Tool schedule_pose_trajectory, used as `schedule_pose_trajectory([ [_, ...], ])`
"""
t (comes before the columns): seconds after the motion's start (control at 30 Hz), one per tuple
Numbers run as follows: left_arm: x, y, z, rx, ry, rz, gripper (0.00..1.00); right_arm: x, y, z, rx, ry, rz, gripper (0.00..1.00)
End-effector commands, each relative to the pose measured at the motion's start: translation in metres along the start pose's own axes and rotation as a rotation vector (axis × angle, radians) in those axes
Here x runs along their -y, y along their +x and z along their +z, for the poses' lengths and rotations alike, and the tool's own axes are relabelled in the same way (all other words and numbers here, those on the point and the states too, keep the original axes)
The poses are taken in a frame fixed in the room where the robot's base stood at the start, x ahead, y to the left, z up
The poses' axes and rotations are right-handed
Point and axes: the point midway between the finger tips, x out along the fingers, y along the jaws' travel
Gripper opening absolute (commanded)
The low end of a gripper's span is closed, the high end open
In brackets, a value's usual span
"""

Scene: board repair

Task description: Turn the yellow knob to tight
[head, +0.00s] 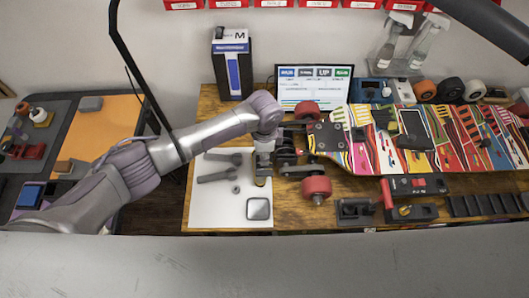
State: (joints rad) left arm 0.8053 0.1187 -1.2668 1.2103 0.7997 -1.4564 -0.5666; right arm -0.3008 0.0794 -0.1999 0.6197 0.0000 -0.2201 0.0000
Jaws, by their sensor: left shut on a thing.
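My left gripper (263,172) points down over the right edge of the white mat (216,212), just left of the skateboard's front truck (288,158). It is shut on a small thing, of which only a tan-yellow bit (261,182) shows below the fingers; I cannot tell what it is. A small yellow knob-like part (405,210) sits on a dark clamp-like fixture (425,213) with a red handle (386,193), right of the truck and well apart from my left gripper. Its setting is too small to read. My right gripper is not in view.
The skateboard (385,140) with its colourful deck and red wheels (316,188) fills the table's middle. Wrenches (216,174) and a square dish (258,208) lie on the mat. A screen (314,84) and a blue-white box (232,65) stand behind. Loose wheels (450,88) line the back.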

Motion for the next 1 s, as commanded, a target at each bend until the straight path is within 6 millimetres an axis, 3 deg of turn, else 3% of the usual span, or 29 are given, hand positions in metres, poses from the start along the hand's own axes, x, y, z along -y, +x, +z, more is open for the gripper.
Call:
schedule_pose_trajectory([
  [0.37, 0.0, -0.003, 0.0, 0.0, -0.153, 0.002, 0.0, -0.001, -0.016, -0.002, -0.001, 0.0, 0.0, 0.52],
  [1.0, -0.001, -0.003, 0.0, 0.001, -0.711, 0.003, 0.0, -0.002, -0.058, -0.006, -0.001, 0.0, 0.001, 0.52],
])
